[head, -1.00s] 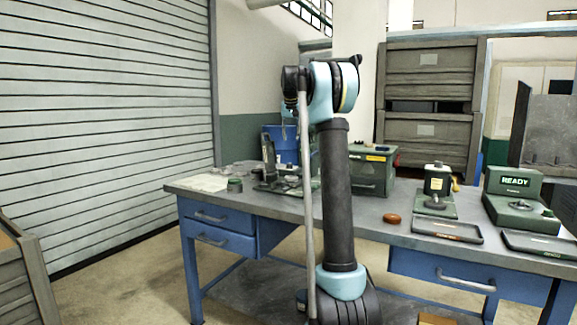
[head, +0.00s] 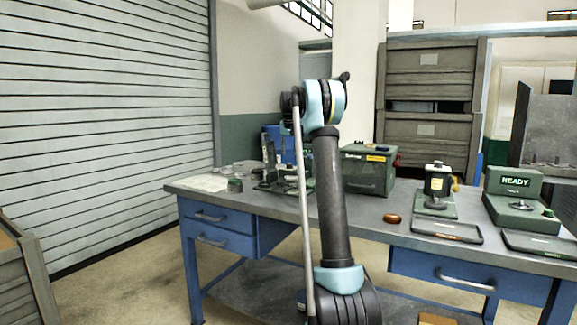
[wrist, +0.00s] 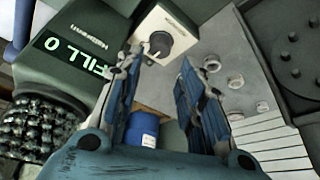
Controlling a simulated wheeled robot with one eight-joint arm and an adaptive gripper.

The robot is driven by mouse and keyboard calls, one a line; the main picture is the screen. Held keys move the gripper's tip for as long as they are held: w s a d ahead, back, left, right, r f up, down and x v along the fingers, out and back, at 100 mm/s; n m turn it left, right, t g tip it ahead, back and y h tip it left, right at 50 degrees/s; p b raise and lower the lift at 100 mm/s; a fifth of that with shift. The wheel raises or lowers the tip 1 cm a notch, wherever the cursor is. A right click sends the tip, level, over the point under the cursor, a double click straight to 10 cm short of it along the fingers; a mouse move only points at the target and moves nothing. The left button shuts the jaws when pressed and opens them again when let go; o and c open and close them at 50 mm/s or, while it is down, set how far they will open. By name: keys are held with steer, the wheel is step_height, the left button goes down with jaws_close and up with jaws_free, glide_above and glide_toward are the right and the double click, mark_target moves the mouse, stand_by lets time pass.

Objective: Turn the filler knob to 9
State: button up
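The filler knob (wrist: 160,43) is a dark round knob on a pale panel (wrist: 178,28) of a dark green machine, seen in the wrist view. The knob lies just beyond the fingertips, near the middle of the gap. I cannot tell the exact distance, and no contact shows. In the head view my arm hides the gripper and the knob cannot be made out.
A blue barrel (wrist: 144,128) and several small white round parts (wrist: 236,82) lie beyond the fingers.

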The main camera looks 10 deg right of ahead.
mark_target(289, 166)
steer(key=x, duration=0.7)
steer(key=shift+w+f, duration=0.2)
steer(key=shift+f, duration=0.15)
steer(key=shift+c, duration=0.2)
steer(key=c, duration=0.7)
